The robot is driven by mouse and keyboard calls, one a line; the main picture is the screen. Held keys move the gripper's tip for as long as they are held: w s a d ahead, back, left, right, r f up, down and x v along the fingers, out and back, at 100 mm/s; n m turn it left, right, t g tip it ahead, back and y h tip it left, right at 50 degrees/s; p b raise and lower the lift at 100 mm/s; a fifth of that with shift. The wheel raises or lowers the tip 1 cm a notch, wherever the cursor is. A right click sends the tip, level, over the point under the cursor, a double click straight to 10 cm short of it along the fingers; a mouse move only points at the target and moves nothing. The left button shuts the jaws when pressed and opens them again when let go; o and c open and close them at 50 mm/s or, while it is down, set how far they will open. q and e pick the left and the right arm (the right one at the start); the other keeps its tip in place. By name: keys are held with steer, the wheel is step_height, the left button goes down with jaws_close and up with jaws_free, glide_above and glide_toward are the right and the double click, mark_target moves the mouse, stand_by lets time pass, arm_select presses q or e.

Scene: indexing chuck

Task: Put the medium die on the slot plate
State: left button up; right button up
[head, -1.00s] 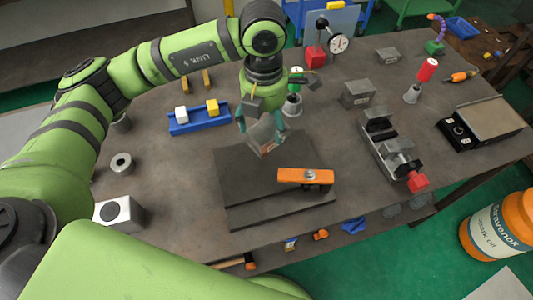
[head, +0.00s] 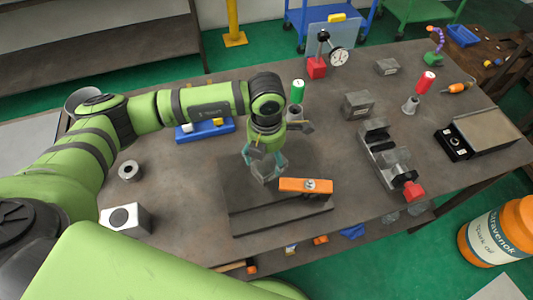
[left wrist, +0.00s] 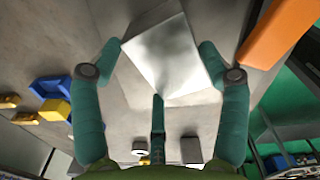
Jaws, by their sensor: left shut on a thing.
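My left gripper (head: 265,165) is shut on a grey metal block (head: 266,174), which I take to be the medium die. I cannot tell whether the block touches the plate. An orange bar (head: 293,184) with a round metal knob lies on the plate just right of the block. My right gripper is not in view.
A blue tray (head: 188,138) with white and yellow cubes stands behind left. Two grey blocks (head: 358,105) (head: 386,66), a vise (head: 385,155) and a dial gauge (head: 338,57) stand to the right and back. A ring (head: 128,171) and a white box (head: 137,216) are left.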

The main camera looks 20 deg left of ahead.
mark_target(267, 159)
arm_select(q)
steer(key=shift+f, duration=0.1)
steer(key=o, duration=1.7)
steer(key=shift+s+r+b, duration=0.1)
steer(key=shift+r+b, duration=1.55)
steer(key=shift+r, duration=4.5)
